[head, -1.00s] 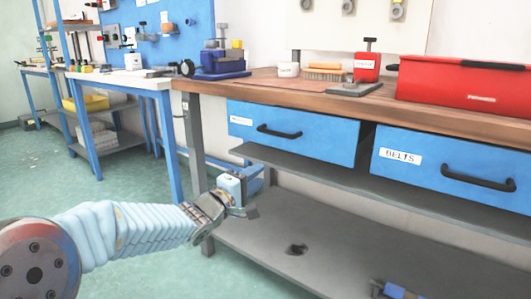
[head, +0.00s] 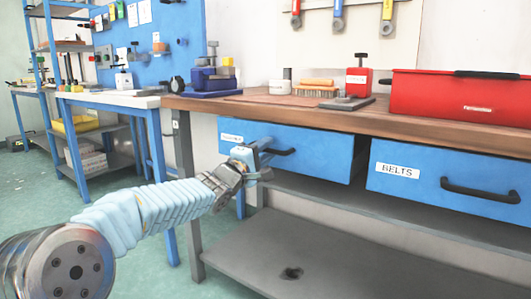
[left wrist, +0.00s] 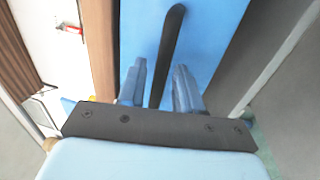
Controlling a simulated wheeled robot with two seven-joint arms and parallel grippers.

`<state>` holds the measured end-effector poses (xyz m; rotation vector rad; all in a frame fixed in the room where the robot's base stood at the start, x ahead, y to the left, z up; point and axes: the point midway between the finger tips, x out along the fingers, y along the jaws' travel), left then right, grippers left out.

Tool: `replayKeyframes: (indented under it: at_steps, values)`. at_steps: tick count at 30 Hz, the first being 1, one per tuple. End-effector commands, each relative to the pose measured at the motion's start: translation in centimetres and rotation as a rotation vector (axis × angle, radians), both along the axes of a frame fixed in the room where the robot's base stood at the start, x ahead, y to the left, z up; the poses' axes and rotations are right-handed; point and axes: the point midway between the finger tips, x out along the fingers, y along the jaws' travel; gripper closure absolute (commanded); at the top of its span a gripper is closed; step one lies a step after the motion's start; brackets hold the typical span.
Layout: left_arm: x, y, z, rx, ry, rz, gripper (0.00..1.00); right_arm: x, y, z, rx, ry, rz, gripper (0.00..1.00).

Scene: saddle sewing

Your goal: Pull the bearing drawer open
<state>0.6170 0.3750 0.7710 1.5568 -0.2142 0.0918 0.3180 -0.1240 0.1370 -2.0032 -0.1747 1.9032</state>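The left blue drawer (head: 325,156) hangs under the wooden bench top and has a small white label too blurred to read surely. Its black bar handle (head: 284,152) is partly hidden by my left gripper (head: 264,155). In the left wrist view the same drawer front (left wrist: 215,40) fills the middle, and the handle (left wrist: 170,50) runs between the two open fingers of my left gripper (left wrist: 160,88). There is a gap on both sides of the handle. My right gripper is not in view.
A second blue drawer labelled BELTS (head: 440,187) is to the right. A red toolbox (head: 455,98), a brush (head: 316,88) and a red block tool (head: 358,84) stand on the bench top (head: 290,108). A grey lower shelf (head: 300,250) lies below. Floor in front of the left bench is clear.

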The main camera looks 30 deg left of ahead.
Motion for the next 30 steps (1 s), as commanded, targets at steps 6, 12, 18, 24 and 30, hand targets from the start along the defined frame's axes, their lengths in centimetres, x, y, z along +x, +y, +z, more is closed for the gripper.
replayKeyframes:
  at_steps: [6,12,18,24,30]
  values:
    - [0.36,-0.04,0.13,0.0,-0.001,0.0,0.66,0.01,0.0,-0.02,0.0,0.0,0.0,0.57]
    - [0.34,-0.04,0.11,0.0,-0.001,0.0,0.8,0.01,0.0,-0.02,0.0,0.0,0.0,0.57]
    - [0.33,-0.03,0.09,0.0,0.0,0.0,1.0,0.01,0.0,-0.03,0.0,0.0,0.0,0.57]
    - [0.33,-0.03,0.07,0.0,0.0,0.0,1.0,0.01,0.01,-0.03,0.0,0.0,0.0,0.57]
    - [0.49,0.02,0.17,-0.001,0.001,0.001,1.0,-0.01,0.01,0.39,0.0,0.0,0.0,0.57]
